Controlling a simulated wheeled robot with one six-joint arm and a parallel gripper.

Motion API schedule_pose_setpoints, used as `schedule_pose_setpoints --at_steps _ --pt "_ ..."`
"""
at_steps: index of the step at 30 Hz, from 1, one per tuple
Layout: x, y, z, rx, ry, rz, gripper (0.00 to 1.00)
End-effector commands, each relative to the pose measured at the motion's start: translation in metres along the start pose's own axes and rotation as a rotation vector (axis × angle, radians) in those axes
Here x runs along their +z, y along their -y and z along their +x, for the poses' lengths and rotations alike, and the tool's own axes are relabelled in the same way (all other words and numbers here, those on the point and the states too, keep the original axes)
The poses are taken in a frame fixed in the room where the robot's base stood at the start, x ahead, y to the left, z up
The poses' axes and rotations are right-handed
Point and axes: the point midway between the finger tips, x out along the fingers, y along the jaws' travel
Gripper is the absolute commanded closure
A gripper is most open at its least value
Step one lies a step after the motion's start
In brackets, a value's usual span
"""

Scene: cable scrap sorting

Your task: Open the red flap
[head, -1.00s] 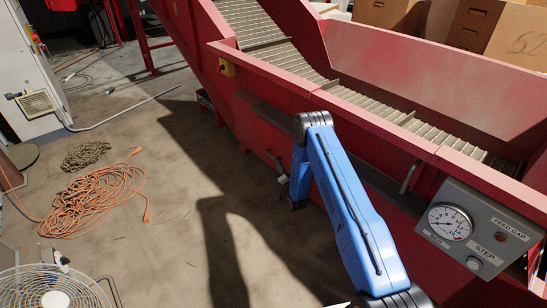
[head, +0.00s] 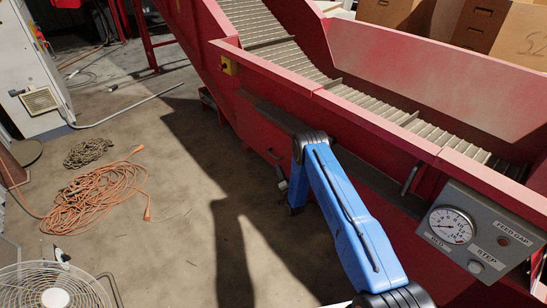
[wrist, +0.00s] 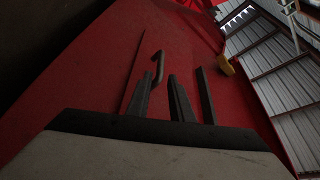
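A red panel, seemingly the flap (wrist: 105,88), fills much of the wrist view. It looks flush with the machine's side, with a thin dark seam along it. A small dark bar handle (wrist: 158,68) stands out from it. My gripper (wrist: 161,80) points at the panel with its two dark fingers apart. The handle shows just beyond and between the fingertips; I cannot tell if they touch it. A dark bar to the right of the fingers may be a shadow. In the head view, my blue arm bends down beside the red machine (head: 385,105), and the fingertips are not clearly seen.
A grey control box (head: 477,237) with a gauge sits at the machine's right. A yellow box (head: 229,66) is on its side. An orange cable (head: 98,198) and a chain (head: 88,152) lie on the floor, with a fan (head: 50,287) at lower left. Floor between is clear.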

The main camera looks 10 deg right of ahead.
Motion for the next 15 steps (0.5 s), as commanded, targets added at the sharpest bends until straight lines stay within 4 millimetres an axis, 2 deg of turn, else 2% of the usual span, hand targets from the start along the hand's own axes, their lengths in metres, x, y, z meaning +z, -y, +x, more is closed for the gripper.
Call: schedule_pose_setpoints --at_steps 9,15 --pt "0.001 0.0 0.057 -0.001 0.0 -0.001 0.8" --pt "0.001 0.0 0.085 -0.001 0.001 -0.001 0.8"
